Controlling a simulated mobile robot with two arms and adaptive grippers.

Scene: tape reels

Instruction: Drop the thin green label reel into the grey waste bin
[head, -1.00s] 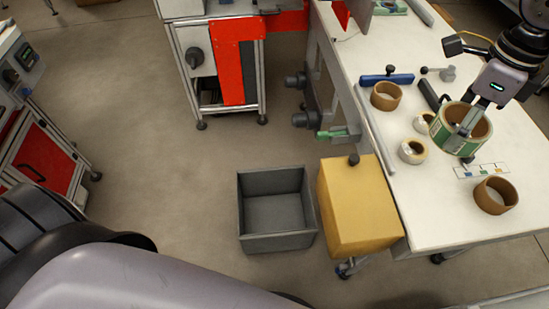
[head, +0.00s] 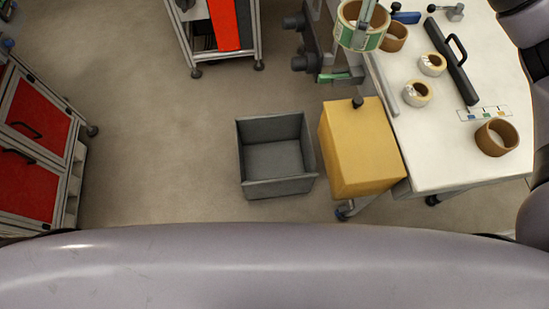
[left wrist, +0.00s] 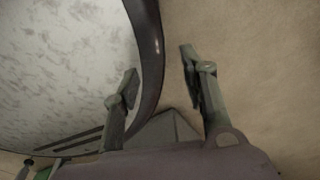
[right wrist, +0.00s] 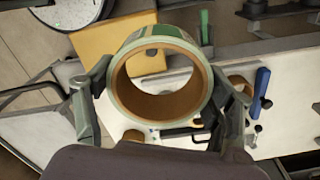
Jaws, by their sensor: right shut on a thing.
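The green label reel (head: 360,40), with a brown core, is held above the left edge of the white table in the head view. My right gripper (head: 364,20) is shut on it; in the right wrist view the reel (right wrist: 128,108) sits between the two fingers. The grey waste bin (head: 279,188) stands on the floor left of the table, with no object visible inside, and the reel is up and to the right of it in the picture. My left gripper (left wrist: 158,64) is open and empty in the left wrist view; it is not seen in the head view.
A yellow box (head: 362,150) with a black knob stands between bin and table. On the table (head: 440,165) are brown rolls (head: 496,137), two pale rolls (head: 417,94) and a black bar with a handle (head: 452,62). Floor left of the bin is clear.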

